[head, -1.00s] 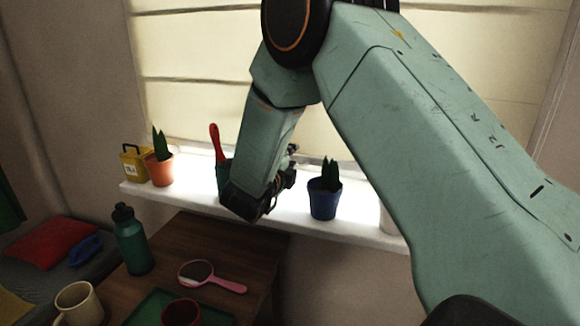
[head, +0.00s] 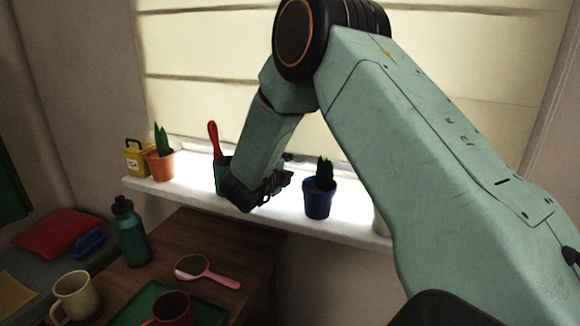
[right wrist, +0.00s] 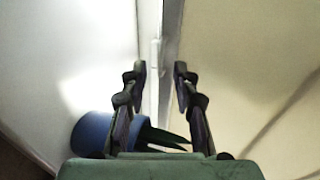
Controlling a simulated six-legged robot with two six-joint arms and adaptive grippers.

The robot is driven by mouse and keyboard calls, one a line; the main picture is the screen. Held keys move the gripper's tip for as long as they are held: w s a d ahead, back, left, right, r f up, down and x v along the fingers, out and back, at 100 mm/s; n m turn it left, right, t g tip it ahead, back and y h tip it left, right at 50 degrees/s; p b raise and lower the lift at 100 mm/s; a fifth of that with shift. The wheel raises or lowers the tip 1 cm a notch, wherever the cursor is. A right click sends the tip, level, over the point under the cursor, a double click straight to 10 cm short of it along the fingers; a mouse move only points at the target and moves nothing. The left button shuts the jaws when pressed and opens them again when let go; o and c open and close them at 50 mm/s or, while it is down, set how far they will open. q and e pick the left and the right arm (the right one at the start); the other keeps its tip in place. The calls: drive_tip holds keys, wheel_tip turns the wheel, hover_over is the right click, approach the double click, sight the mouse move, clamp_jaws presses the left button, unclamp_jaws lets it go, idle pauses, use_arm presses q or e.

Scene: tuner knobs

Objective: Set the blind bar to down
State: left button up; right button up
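The cream blind (head: 225,105) covers the window in the head view and reaches down close to the white sill (head: 345,211). Its bottom edge is largely hidden behind my right arm. In the right wrist view, a pale narrow strip (right wrist: 156,50), which looks like the blind bar, runs between the bright sill and the blind. My right gripper (head: 280,184) is just above the sill. Its two fingers are apart and empty in the right wrist view (right wrist: 160,75), with the strip seen between them; contact cannot be told. My left gripper is out of view.
A blue pot (head: 319,199) with a plant stands right beside my right gripper. A teal pot (head: 221,174) with a red-handled tool is on its other side. An orange pot (head: 160,167) and yellow box (head: 137,158) stand farther left. A wooden table (head: 232,238) is below.

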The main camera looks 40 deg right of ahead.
sight(294, 164)
drive_tip(key=x, duration=0.3)
drive_tip(key=shift+s+d+f, duration=0.1)
drive_tip(key=shift+s+d, duration=0.15)
drive_tip(key=shift+s, duration=0.05)
drive_tip(key=shift+w+a, duration=0.2)
drive_tip(key=shift+a, duration=0.15)
drive_tip(key=shift+s+d, duration=0.15)
drive_tip(key=shift+d, duration=0.2)
drive_tip(key=c, duration=0.4)
drive_tip(key=shift+a, duration=0.2)
clamp_jaws()
